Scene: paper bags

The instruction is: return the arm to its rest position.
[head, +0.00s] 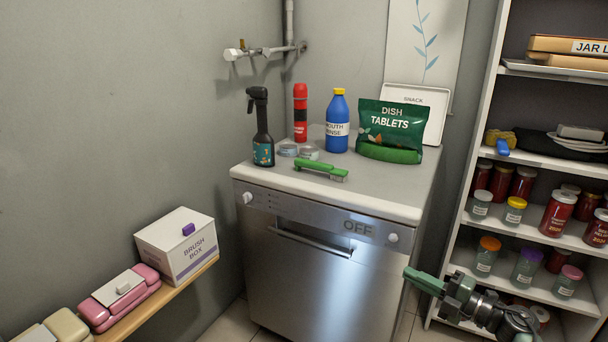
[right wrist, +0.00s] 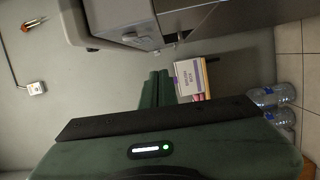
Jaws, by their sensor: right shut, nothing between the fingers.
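My right gripper (head: 424,281) is in front of the dishwasher's right side in the head view, low and near the shelf unit. Its green fingers are shut with nothing between them. In the right wrist view the closed fingers (right wrist: 157,88) point toward the brush box (right wrist: 186,77), which stands well apart from them. My left gripper is not in view.
A shelf unit (head: 470,215) with jars stands close at right. A wooden ledge (head: 160,300) holds the brush box (head: 178,245) and a pink case.

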